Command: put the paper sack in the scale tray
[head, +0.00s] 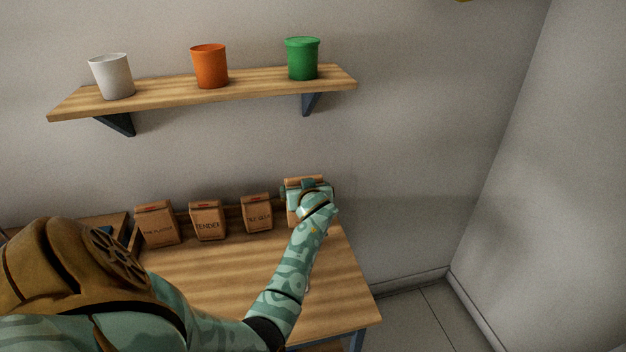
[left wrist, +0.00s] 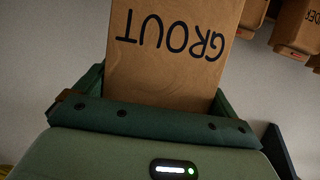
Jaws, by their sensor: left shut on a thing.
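A brown paper sack (head: 291,206) is at the right end of a row of sacks, near the back of the wooden table. In the left wrist view the sack marked GROUT (left wrist: 172,65) stands between the two green fingers. My left gripper (head: 309,190) is shut on this sack and hides much of it in the head view. The fingers also show in the left wrist view (left wrist: 155,97). I cannot tell whether the sack touches the table. I cannot make out the scale tray in either view. My right gripper is not in view.
Three more paper sacks stand along the back: left (head: 157,224), middle (head: 208,220) and right (head: 257,213). The table (head: 215,275) is clear in front. A shelf (head: 155,88) above holds white (head: 113,77), orange (head: 209,66) and green (head: 302,60) tubs.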

